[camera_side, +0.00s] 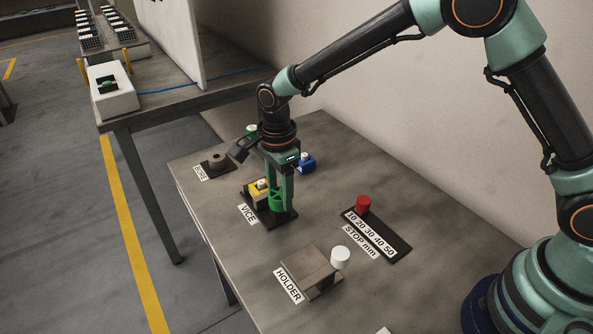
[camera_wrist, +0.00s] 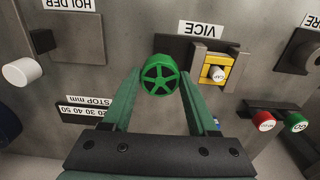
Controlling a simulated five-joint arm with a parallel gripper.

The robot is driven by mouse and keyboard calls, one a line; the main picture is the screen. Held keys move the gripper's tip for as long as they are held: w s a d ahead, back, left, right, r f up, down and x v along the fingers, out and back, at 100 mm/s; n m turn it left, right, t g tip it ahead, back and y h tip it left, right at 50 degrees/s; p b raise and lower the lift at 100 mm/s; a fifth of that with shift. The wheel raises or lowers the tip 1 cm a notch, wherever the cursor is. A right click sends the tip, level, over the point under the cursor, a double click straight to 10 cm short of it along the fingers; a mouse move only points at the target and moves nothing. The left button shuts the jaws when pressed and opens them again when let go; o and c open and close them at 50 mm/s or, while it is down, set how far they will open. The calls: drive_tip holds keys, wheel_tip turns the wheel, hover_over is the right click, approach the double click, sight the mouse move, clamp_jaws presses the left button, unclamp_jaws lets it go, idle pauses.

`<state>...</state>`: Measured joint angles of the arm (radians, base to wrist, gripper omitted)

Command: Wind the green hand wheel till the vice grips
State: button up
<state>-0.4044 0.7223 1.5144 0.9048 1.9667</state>
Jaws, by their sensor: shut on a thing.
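The green hand wheel (camera_wrist: 162,76) has spokes and sits at the end of the vice. In the wrist view it lies between the tips of my gripper (camera_wrist: 162,82), which is shut on it. I cannot tell whether the jaws press on the block. In the side view my gripper (camera_side: 279,205) points straight down over the green hand wheel (camera_side: 276,198), which is partly hidden by the fingers. The yellow block (camera_side: 257,190) shows just left of the fingers.
A holder (camera_side: 312,268) and a white knob (camera_side: 340,257) stand at the table's front.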

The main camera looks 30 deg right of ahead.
sight(280, 193)
drive_tip(key=m, duration=0.2)
drive_tip(key=shift+m, duration=0.4)
drive_tip(key=o, duration=1.5)
drive_tip(key=shift+c, duration=0.2)
drive_tip(key=shift+o, duration=0.5)
drive_tip(key=s+d+r+n+t, duration=0.1)
drive_tip(key=d+r+n, duration=0.1)
drive_tip(key=r, duration=0.6)
drive_tip(key=s+d+r+n, duration=0.1)
drive_tip(key=d+r+n, duration=0.15)
drive_tip(key=r, duration=0.65)
drive_tip(key=s+d+r+n+t, duration=0.2)
drive_tip(key=s+d+n+t, duration=0.2)
drive_tip(key=s+d+n, duration=0.9)
drive_tip(key=d+n, duration=0.1)
drive_tip(key=n, duration=0.2)
drive_tip(key=shift+s+d+t, duration=0.2)
drive_tip(key=shift+s+t, duration=0.1)
drive_tip(key=shift+s, duration=0.05)
